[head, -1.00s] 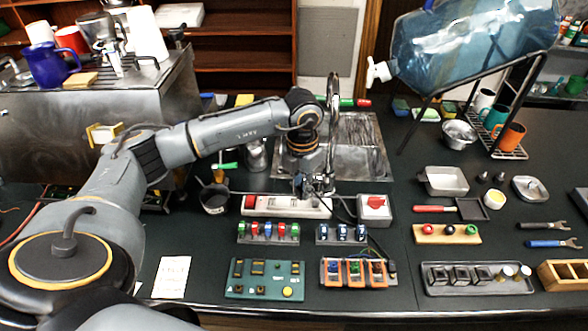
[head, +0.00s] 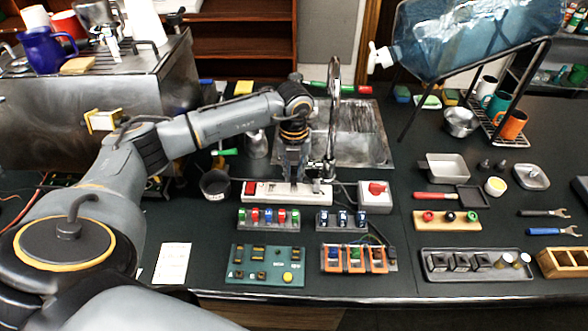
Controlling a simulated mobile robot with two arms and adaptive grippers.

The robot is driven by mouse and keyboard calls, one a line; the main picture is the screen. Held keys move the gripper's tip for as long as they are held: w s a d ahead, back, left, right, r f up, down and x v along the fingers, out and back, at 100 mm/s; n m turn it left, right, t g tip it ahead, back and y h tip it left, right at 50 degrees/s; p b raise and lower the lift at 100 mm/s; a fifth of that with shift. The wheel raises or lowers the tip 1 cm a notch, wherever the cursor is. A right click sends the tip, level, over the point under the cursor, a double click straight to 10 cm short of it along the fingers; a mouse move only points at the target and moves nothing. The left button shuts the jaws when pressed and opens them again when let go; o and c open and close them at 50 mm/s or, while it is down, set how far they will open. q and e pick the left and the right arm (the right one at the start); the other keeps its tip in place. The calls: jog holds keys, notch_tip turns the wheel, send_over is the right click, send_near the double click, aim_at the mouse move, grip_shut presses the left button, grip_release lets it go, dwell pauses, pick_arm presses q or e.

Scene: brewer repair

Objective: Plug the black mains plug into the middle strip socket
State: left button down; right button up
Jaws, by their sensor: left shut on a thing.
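The white power strip (head: 318,196) lies across the counter in front of the sink, with a red switch (head: 250,188) at its left end. My left gripper (head: 293,178) points down over the middle of the strip. It is shut on a small dark thing, which I take to be the black mains plug; the fingers and the distance hide most of it. I cannot tell whether the plug touches the strip or sits in the middle socket. The sockets are too small to make out clearly. My right gripper is not in view.
The tap (head: 333,120) stands just right of my left gripper, before the sink (head: 365,140). A grey box with a red knob (head: 376,189) adjoins the strip's right end. Connector racks (head: 268,226) and a green board (head: 265,280) lie in front. A dark cup (head: 214,186) stands left.

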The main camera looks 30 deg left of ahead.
aim_at(294, 182)
pick_arm(q)
notch_tip(294, 182, down, 2)
jog(key=shift+f+b, duration=0.1)
jog(key=shift+b, duration=0.4)
jog(key=shift+f+b, duration=0.3)
jog(key=shift+b, duration=0.1)
dwell(0.9)
jog(key=shift+f+b, duration=0.4)
jog(key=shift+b, duration=0.05)
dwell(1.0)
jog(key=c, duration=1.2)
grip_release()
notch_tip(294, 182, up, 12)
jog(key=shift+r, duration=0.1)
